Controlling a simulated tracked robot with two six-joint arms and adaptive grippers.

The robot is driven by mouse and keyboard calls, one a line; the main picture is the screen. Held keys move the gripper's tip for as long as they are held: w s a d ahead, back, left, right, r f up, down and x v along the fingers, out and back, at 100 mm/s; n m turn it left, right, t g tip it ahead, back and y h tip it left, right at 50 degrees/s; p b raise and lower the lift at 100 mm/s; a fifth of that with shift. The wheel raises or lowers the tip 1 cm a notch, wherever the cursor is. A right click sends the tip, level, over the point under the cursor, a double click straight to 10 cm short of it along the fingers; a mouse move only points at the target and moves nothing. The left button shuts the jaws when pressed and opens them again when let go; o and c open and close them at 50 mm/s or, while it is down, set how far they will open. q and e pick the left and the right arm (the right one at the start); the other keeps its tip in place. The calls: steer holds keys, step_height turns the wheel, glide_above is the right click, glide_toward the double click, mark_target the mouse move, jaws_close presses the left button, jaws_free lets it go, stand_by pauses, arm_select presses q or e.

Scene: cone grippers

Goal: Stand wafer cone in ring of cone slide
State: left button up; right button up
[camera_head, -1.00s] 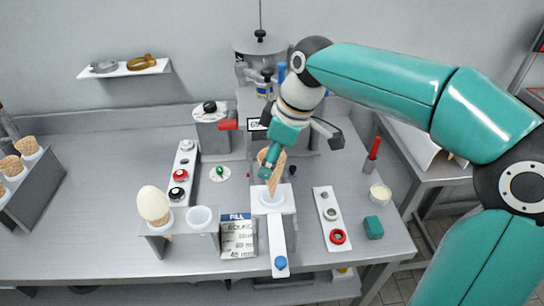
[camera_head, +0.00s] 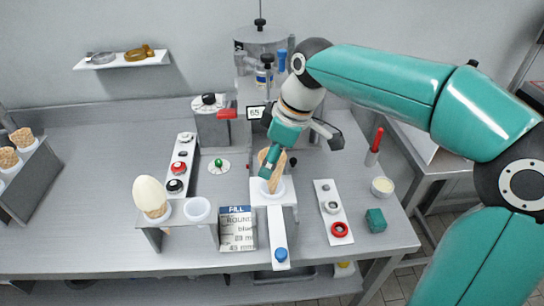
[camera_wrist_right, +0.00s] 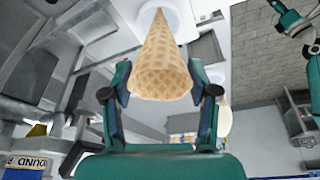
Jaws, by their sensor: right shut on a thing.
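The wafer cone (camera_head: 273,178) is in my right gripper (camera_head: 270,168), above the white cone slide (camera_head: 278,225). In the right wrist view the cone (camera_wrist_right: 163,60) stands between the two fingers of the gripper (camera_wrist_right: 162,90), its wide mouth toward the camera. Its tip points at the white ring (camera_wrist_right: 175,18). In the head view the cone's lower end overlaps the ring (camera_head: 284,190); I cannot tell how deep it sits. The cone looks roughly upright with a slight tilt. My left gripper does not show in the head view.
A strip with rings (camera_head: 333,210) and a green block (camera_head: 376,220) are to the right. More cones (camera_head: 20,140) stand far left.

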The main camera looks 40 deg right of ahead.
mark_target(272, 177)
steer(key=shift+f+b, duration=2.25)
steer(key=shift+f, duration=0.65)
steer(key=o, duration=0.8)
steer(key=v, duration=1.2)
